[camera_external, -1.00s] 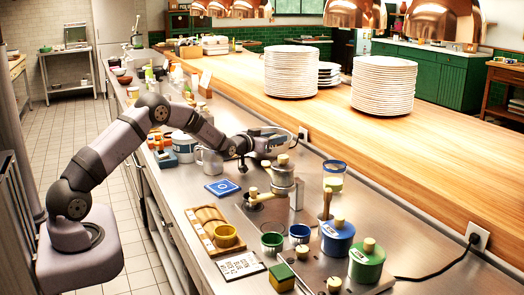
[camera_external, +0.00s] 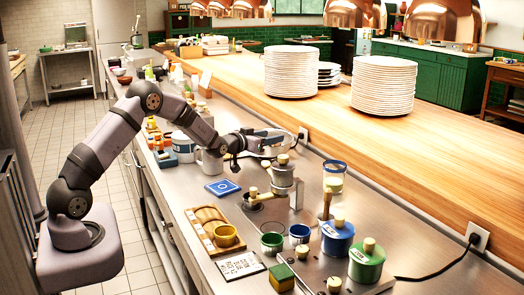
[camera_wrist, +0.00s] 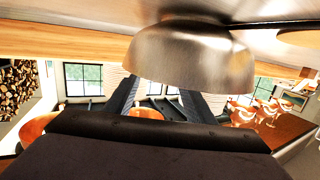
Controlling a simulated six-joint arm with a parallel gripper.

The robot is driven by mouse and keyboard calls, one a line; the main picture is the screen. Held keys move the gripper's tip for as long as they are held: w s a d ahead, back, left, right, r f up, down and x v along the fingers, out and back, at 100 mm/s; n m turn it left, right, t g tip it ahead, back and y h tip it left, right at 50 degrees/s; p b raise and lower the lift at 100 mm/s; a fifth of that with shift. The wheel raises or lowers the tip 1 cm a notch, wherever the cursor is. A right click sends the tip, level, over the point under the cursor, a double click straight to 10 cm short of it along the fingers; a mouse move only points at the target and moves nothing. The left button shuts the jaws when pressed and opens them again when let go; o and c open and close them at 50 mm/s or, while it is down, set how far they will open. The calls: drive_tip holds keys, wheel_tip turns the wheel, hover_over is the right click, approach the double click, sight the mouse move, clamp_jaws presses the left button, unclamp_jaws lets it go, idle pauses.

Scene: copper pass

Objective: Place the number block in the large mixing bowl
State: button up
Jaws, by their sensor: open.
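The large mixing bowl (camera_external: 268,150) is a shiny metal bowl on the steel counter, partly hidden behind my wrist in the external view. In the wrist view its metal side (camera_wrist: 190,62) fills the upper middle, with the picture upside down. My gripper (camera_external: 235,163) is beside the bowl, on its left, above the counter. In the wrist view, the two dark fingers of my gripper (camera_wrist: 160,95) stand apart with nothing seen between them. I cannot make out a number block for certain; a flat blue square with a pale mark (camera_external: 222,187) lies on the counter.
A grey mug (camera_external: 209,161) stands just left of my gripper. A metal grinder-like pot (camera_external: 283,180) stands in front of the bowl. Plate stacks (camera_external: 291,72) stand on the wooden ledge.

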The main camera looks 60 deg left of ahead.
drive_tip(key=shift+s+d+r, duration=0.1)
drive_tip(key=shift+s+d, duration=0.2)
drive_tip(key=shift+s, duration=0.35)
wheel_tip(320, 180, up, 7)
drive_tip(key=b, duration=0.1)
drive_tip(key=shift+w, duration=0.1)
